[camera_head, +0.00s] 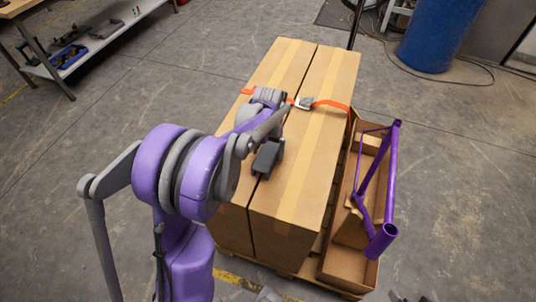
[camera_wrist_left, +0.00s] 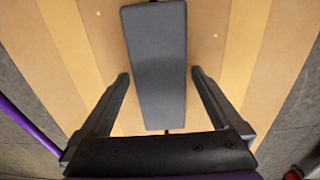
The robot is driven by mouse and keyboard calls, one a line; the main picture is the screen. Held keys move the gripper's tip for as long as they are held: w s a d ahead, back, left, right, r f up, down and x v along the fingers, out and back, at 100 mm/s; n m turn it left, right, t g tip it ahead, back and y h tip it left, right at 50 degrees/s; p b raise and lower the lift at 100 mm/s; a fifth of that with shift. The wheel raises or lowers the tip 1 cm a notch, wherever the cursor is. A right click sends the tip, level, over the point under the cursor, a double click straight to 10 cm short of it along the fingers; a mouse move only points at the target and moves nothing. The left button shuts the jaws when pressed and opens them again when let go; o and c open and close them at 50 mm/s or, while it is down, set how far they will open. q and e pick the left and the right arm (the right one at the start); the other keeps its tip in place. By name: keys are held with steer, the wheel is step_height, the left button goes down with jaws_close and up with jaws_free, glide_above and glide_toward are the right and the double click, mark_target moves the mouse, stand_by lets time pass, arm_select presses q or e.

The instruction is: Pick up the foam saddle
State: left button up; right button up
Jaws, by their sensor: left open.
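The foam saddle (camera_head: 267,160) is a dark grey block on top of the cartons, over the seam between them. It shows large in the left wrist view (camera_wrist_left: 157,50) as a long tapered slab. My left gripper (camera_wrist_left: 160,74) is open, with one black finger on each side of the slab's narrower end. Gaps show between both fingers and the slab; I cannot tell the height of the fingers over the carton. In the head view the left gripper (camera_head: 273,135) is partly hidden by my own arm. My right gripper is not in view.
Two tall cartons (camera_head: 308,160) stand side by side with an orange strap (camera_head: 335,104) and buckle across them. A purple frame (camera_head: 391,175) lies over an open cardboard box (camera_head: 345,272) on the right. A blue barrel (camera_head: 437,35) and a workbench (camera_head: 75,50) stand farther back.

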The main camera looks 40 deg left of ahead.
arm_select(q)
steer(key=shift+f, duration=0.7)
steer(key=c, duration=1.2)
